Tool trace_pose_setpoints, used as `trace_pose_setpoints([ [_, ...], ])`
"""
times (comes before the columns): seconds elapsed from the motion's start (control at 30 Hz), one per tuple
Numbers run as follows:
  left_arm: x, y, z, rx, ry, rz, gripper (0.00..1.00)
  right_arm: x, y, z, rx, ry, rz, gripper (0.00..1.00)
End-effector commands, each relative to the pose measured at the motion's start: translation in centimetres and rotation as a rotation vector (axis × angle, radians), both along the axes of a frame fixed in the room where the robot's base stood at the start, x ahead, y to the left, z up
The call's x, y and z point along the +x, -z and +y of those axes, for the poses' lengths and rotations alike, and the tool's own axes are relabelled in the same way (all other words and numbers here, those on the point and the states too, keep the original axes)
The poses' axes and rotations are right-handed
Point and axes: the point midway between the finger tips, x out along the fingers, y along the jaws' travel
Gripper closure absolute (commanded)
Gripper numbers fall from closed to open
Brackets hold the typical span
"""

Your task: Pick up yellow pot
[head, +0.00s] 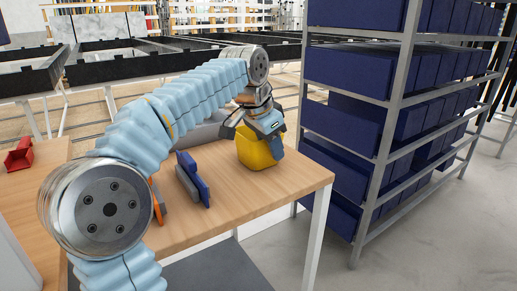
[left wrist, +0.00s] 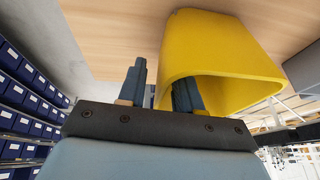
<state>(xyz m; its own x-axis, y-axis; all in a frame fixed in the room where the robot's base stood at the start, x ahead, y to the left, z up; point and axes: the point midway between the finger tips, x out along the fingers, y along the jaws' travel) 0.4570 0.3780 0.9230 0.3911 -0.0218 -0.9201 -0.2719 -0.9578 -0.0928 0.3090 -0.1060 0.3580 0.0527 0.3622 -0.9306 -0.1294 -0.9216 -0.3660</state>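The yellow pot (head: 254,153) stands on the wooden table near its right end. My left gripper (head: 270,142) reaches down onto the pot's right rim from above. One dark blue finger shows outside the pot, in front of its right side. In the left wrist view, the pot (left wrist: 215,45) fills the upper right with its opening toward the camera. There the left gripper (left wrist: 160,86) has one finger inside the pot and one outside, with the wall between them. A gap shows between the outer finger and the wall. My right gripper is in neither view.
Blue and grey pieces (head: 192,180) stand on the table (head: 240,205) left of the pot, with an orange item (head: 157,203) partly behind my arm. A red item (head: 19,155) lies at the far left. A rack of blue bins (head: 345,125) stands close to the right.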

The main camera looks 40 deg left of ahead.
Motion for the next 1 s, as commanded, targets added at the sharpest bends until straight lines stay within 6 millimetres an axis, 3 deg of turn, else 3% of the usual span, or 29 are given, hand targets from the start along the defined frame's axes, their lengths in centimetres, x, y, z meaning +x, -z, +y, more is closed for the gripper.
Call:
trace_pose_setpoints([
  [0.27, 0.2, 0.46, 0.01, 0.001, 0.0, -0.001, 0.66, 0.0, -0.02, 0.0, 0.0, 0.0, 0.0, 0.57],
  [0.5, 0.19, 0.44, 0.01, 0.001, 0.0, 0.0, 1.0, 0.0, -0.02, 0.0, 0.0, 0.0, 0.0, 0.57],
  [1.0, 0.21, -0.05, 0.02, 0.001, -0.001, -0.002, 1.0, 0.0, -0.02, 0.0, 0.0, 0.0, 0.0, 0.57],
])
